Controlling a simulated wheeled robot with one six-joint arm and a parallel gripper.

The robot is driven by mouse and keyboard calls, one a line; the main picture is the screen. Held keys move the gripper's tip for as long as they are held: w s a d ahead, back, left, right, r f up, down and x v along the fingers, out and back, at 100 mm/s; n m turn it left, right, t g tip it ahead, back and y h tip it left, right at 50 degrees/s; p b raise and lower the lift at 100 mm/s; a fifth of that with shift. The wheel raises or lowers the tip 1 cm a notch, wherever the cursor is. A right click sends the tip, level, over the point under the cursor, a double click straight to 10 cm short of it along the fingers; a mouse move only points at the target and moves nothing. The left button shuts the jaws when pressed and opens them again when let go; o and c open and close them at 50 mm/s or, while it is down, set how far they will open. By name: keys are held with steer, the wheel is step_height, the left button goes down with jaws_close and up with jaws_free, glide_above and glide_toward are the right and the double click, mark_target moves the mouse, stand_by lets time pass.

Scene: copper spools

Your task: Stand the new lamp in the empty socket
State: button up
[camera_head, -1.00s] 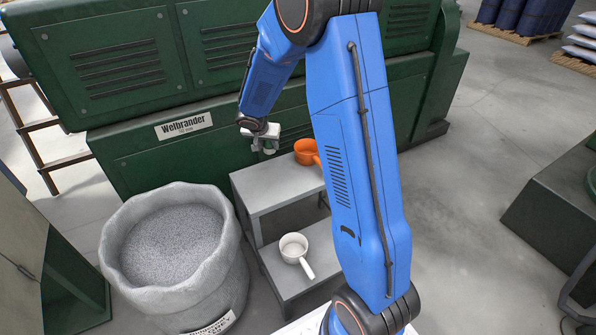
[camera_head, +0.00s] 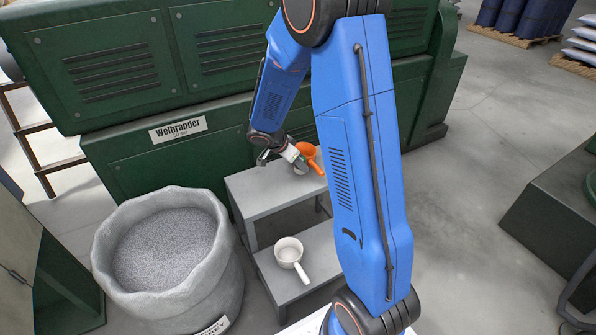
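I make out no lamp and no empty socket in this view. My gripper (camera_head: 296,163) is over the top of a grey two-level step stand (camera_head: 262,190), at the end of my blue arm. It is right by an orange scoop (camera_head: 308,152) on the upper step and partly overlaps it in the picture. I cannot tell whether it touches the scoop. The fingers are too small to tell open from shut.
A white scoop (camera_head: 288,251) sits on the lower step. A large grey sack (camera_head: 112,285) of grey granules stands left of the stand. A green machine (camera_head: 120,155) labelled "Welbrander" stands behind. Open floor (camera_head: 480,130) lies to the right.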

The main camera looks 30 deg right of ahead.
mark_target(296, 168)
steer(key=shift+f, duration=1.7)
steer(key=shift+f, duration=0.1)
steer(key=o, duration=1.1)
steer(key=shift+c, duration=0.2)
